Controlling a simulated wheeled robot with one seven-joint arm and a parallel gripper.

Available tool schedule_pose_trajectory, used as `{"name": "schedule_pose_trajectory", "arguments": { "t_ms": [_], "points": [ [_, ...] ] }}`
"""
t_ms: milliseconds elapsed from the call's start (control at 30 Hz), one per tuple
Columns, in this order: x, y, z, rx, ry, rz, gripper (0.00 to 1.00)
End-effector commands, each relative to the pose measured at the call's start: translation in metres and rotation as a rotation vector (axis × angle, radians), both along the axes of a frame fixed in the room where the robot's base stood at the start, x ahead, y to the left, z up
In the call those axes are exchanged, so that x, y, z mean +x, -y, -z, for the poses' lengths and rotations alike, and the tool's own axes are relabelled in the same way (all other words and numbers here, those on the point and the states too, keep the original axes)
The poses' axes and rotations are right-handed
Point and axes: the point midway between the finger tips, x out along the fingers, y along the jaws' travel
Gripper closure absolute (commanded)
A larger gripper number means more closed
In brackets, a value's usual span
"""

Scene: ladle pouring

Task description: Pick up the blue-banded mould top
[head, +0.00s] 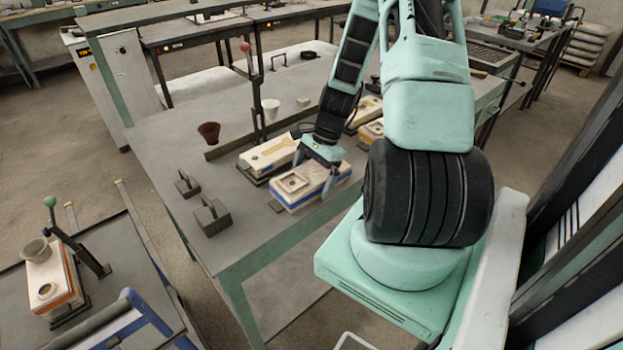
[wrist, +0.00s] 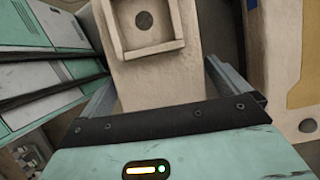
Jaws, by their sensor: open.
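The blue-banded mould top (head: 290,186) is a pale block with a blue band along its lower side and a square, raised basin with a dark round hole on top. It rests near the front edge of the grey table (head: 160,150). My gripper (head: 315,170) is over its right end, pointing down, with one finger on each side. In the wrist view, the pale block (wrist: 150,75) runs between the two open fingers of my gripper (wrist: 160,82). Gaps seem to show beside the block, but contact is hard to judge. Its band is hidden in the wrist view.
A pale mould half with a yellowish cavity (head: 268,154) lies close behind-left. More moulds (head: 366,112) stand behind my arm. Two dark handled weights (head: 212,216), a brown cup (head: 209,132) and a red-knobbed upright (head: 253,85) are on the table. An orange-banded mould (head: 52,282) stands lower left.

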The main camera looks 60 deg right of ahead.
Motion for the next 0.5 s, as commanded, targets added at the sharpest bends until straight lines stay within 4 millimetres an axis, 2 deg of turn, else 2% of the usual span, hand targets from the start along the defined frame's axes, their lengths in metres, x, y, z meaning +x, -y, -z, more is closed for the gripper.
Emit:
{"name": "schedule_pose_trajectory", "arguments": {
  "t_ms": [200, 267, 400, 500],
  "points": [
    [0.0002, -0.0002, 0.0006, -0.001, 0.000, 0.000, 0.00],
    [0.0002, -0.0002, 0.0006, -0.001, 0.000, 0.000, 0.14],
    [0.0000, -0.0001, 0.0006, 0.000, 0.000, 0.000, 0.53],
    [0.0003, -0.0001, -0.0003, 0.000, 0.001, -0.001, 0.76]
  ]
}}
